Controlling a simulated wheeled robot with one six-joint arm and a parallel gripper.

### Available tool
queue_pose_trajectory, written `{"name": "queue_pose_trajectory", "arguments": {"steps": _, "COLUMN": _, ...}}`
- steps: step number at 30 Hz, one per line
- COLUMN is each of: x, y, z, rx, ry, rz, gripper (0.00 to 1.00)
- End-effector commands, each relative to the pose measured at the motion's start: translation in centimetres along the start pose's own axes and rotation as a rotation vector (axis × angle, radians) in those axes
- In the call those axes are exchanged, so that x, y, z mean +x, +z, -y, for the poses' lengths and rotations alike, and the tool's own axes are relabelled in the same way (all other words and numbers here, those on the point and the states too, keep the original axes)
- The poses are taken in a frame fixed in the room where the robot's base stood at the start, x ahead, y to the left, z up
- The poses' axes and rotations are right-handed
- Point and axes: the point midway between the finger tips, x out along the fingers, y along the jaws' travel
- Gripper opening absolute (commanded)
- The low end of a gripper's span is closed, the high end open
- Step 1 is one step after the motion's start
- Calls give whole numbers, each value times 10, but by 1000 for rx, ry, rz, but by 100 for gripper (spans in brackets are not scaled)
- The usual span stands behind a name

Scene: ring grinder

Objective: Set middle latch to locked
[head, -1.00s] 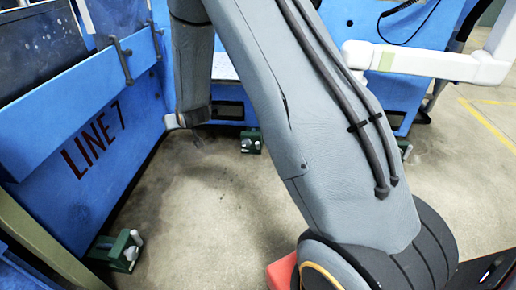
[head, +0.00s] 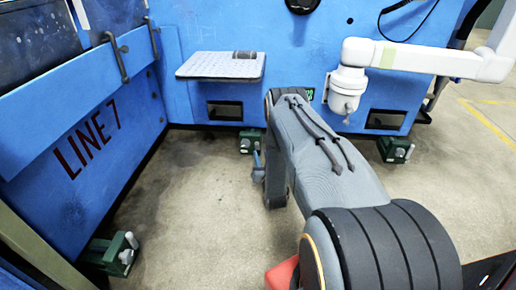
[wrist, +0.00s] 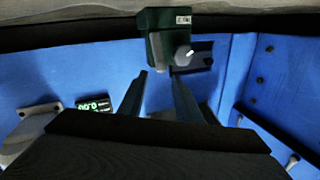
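The middle latch (head: 250,141) is a small green block with a pale grey knob, low on the floor at the foot of the blue rear machine wall. In the wrist view, which looks upside down, the green latch (wrist: 157,20) is at top centre with its grey knob to the right. My gripper (wrist: 158,78) is open and empty, its two dark fingers apart and pointing toward the latch, with no visible contact. In the head view my gripper (head: 257,165) is low, just in front of the latch, and mostly hidden behind my arm. I cannot tell the latch's setting.
Other green latches stand at the left (head: 118,253) and right (head: 396,149). A grey shelf (head: 215,66) juts from the rear wall. A white robot arm (head: 430,60) hangs at the right. The blue "LINE 7" panel (head: 80,150) bounds the left. The floor between is clear.

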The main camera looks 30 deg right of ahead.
Motion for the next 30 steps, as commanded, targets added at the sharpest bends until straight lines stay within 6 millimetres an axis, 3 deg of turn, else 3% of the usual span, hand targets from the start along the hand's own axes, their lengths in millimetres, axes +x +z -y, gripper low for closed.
{"name": "queue_pose_trajectory", "arguments": {"steps": 15, "x": 67, "y": 2, "z": 0, "rx": 0, "ry": 0, "rz": -4, "gripper": 31}}
{"name": "queue_pose_trajectory", "arguments": {"steps": 28, "x": 76, "y": 0, "z": 0, "rx": 0, "ry": 0, "rz": -1, "gripper": 31}}
{"name": "queue_pose_trajectory", "arguments": {"steps": 30, "x": 76, "y": 0, "z": 0, "rx": 0, "ry": 0, "rz": -1, "gripper": 19}}
